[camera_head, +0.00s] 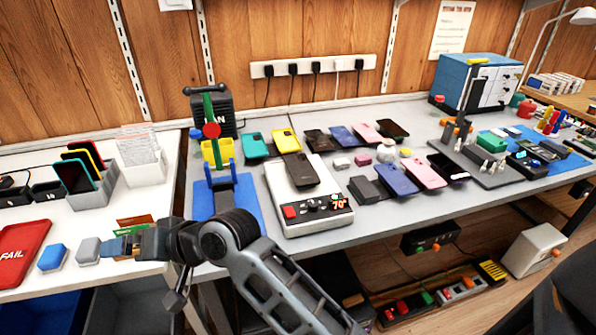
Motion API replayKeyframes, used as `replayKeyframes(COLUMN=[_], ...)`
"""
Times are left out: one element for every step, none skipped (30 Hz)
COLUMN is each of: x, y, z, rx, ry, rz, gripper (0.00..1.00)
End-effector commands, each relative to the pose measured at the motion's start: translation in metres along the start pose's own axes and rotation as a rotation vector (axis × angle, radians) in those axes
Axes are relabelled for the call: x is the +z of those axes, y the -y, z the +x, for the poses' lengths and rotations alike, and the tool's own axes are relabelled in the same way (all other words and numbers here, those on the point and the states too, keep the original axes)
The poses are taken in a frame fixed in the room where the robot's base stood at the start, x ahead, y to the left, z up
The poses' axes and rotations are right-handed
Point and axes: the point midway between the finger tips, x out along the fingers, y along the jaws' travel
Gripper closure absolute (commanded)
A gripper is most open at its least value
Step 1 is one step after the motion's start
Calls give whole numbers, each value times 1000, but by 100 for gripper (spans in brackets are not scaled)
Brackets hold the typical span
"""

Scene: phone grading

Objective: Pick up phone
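Several phones lie on the grey bench. A teal phone (255,145) and a yellow phone (286,140) lie at the back, and a dark phone (300,171) rests on a white heating plate (285,187). Blue (398,179), pink (424,173) and black (449,168) phones lie in a front row. More phones stand in a grey rack (98,189) on the white table at left. My gripper (108,248) is over the front of the white table, left of the bench phones and apart from them. Its fingers are seen from the side, so their opening is unclear.
A red FAIL tray (20,252), a blue block (53,257) and a grey block (87,250) are near my gripper. A blue cabinet (474,84) stands at the back right.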

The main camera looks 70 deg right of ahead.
Motion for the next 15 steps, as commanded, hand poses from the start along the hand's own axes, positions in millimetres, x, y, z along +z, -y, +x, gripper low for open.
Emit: replayKeyframes(x=[-25, -34, -48, -58, -68, -81, -91, -101, -113, -123, -133, -145, -155, -164, -176], y=[-7, -12, -18, -24, -30, -39, -47, -56, -68, -78, -88, -102, -113, -125, -141], z=[3, 5, 5, 5, 4, 2, -1, -4, -10, -15, -21, -31, -39, -48, -62], rx=[20, 32, 53, 70, 89, 119, 143, 171, 210, 242, 275, 324, 362, 402, 458], ry=[18, 36, 60, 79, 97, 122, 141, 159, 185, 203, 222, 246, 265, 282, 305], rz=[-14, -18, -25, -30, -35, -41, -46, -49, -53, -56, -57, -59, -57, -55, -51], gripper=[0, 0, 0, 0, 0, 0, 0, 0, 0, 0, 0, 0, 0, 0, 0])
